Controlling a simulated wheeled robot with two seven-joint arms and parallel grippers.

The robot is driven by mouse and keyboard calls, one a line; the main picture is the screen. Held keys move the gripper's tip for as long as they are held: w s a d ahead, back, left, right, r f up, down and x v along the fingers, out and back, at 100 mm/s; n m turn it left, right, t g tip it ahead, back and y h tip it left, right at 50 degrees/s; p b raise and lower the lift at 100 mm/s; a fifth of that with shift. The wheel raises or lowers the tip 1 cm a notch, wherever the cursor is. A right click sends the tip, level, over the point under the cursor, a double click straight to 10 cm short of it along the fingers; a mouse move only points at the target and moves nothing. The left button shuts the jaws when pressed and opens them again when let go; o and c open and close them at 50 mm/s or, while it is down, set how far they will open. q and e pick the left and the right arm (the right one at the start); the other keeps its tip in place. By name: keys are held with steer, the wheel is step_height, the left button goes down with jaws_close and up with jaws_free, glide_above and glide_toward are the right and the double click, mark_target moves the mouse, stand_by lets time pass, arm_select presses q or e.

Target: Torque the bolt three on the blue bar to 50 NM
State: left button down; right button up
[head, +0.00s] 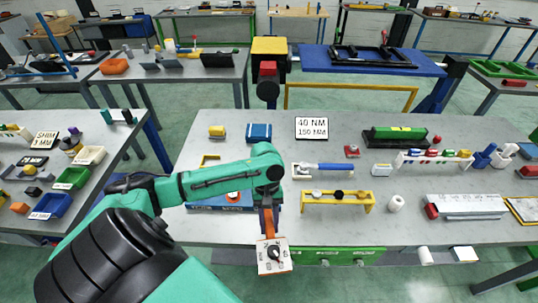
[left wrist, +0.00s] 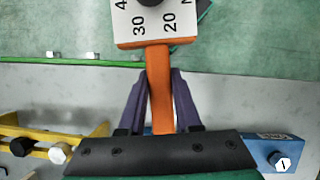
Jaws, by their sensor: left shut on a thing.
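My left gripper (head: 267,205) is shut on the orange handle of a torque tool (head: 273,256). The tool has a white dial plate with a black knob and hangs at the bench's front edge. In the left wrist view, the gripper (left wrist: 160,85) grips the orange handle, and the dial plate (left wrist: 155,22) shows 20 and 30. The blue bar (head: 205,208) lies under my left arm, which hides much of it. In the left wrist view, the blue bar (left wrist: 258,150) shows behind the gripper, with a white bolt marked 1 (left wrist: 282,162). Bolt three cannot be made out.
A yellow bar (head: 337,198) with several bolts stands right of the gripper. A blue-and-white tool (head: 322,168) lies behind it. A sign (head: 312,128) reads 40 NM 150 MM. A white roll (head: 396,203) stands farther right.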

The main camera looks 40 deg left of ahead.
arm_select(q)
steer(key=shift+r, duration=1.85)
